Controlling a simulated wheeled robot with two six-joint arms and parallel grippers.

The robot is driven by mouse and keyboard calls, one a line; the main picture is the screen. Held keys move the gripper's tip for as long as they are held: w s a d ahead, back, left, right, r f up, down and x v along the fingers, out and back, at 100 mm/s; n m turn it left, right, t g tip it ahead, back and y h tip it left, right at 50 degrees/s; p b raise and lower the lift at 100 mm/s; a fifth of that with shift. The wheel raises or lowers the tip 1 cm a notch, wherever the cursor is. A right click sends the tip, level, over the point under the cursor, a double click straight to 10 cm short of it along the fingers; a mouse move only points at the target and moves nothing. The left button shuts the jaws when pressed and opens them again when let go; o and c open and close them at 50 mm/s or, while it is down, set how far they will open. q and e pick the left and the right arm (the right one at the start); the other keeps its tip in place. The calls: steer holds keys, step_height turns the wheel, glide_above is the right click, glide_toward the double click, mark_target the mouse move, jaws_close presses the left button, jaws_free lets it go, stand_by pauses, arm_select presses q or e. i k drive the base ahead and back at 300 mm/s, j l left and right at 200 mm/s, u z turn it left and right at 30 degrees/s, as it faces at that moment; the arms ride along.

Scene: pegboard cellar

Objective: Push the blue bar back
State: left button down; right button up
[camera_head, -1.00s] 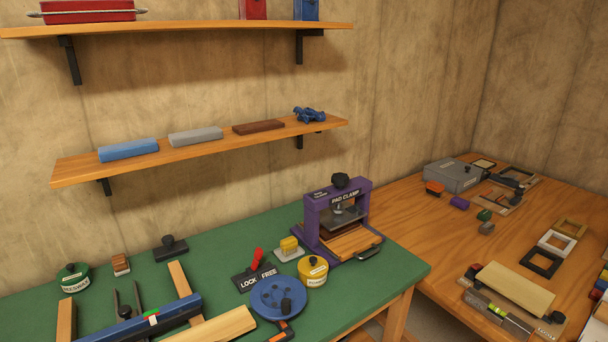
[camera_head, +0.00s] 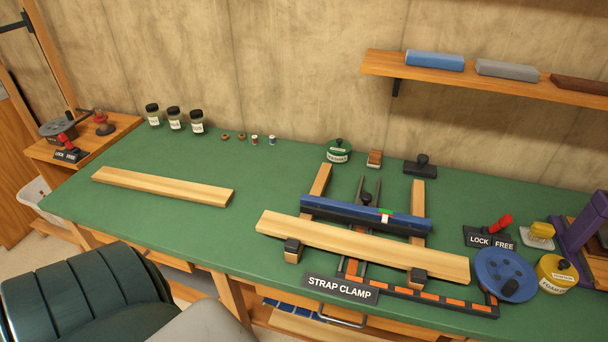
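The blue bar (camera_head: 335,211) lies across two wooden rails of the strap clamp on the green bench, right of the middle of the head view. It has a small green, red and white mark on its right part. A long pale wooden board (camera_head: 350,243) lies in front of it, roughly parallel, with its front edge against two dark-topped stops. The "STRAP CLAMP" label (camera_head: 341,288) is at the bench's front. A black knob (camera_head: 367,199) sits behind the bar, between two dark prongs. Neither of my grippers is in view.
A second pale board (camera_head: 162,186) lies on the left of the green bench (camera_head: 240,250). A lock/free lever (camera_head: 500,228) and a blue disc (camera_head: 504,274) stand right of the clamp. A green tin (camera_head: 338,152) and a black-handled block (camera_head: 421,167) stand behind it. A ribbed dark green object (camera_head: 85,290) fills the lower left.

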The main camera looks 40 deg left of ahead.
mark_target(364, 208)
steer(key=u, duration=0.85)
